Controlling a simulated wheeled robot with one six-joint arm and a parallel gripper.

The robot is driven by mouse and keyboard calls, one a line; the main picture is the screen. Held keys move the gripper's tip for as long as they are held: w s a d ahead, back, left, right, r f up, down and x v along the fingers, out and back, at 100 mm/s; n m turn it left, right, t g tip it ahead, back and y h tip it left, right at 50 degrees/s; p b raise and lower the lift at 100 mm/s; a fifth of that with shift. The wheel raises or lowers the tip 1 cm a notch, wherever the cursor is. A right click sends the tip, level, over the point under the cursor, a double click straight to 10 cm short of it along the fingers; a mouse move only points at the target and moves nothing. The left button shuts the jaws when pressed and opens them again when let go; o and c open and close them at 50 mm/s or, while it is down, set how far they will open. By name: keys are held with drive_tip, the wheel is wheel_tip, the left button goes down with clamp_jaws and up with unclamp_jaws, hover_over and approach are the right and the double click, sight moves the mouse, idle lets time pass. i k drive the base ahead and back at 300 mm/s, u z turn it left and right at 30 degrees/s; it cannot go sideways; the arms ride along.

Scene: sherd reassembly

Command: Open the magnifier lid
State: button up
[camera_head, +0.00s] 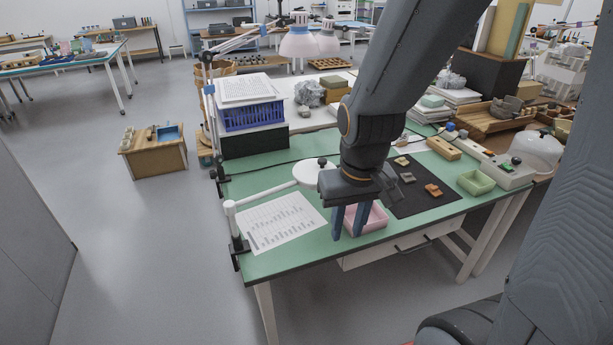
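The magnifier has a white post (232,222) clamped at the table's left edge and a white arm (268,194) reaching right. Its round white lid (305,176) lies flat over the head and looks shut. A small black knob (322,162) shows at the lid's upper right edge. My gripper (348,236) points down just right of and in front of the lid. Its two blue fingers are apart with nothing seen between them, and they overlap the pink tray in the picture. My wrist covers the area right of the lid, and I cannot tell whether it touches.
The green table (290,262) has a printed sheet (280,222) under the magnifier arm. A pink tray (376,219) lies behind my fingers. A black mat (410,202) with several sherds is to the right. A blue crate (250,117) stands at the back left.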

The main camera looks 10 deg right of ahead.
sight(305, 171)
drive_tip(key=z, duration=1.3)
drive_tip(key=k, duration=0.6)
drive_tip(key=u, duration=1)
drive_tip(key=i, duration=0.95)
drive_tip(key=z, duration=0.05)
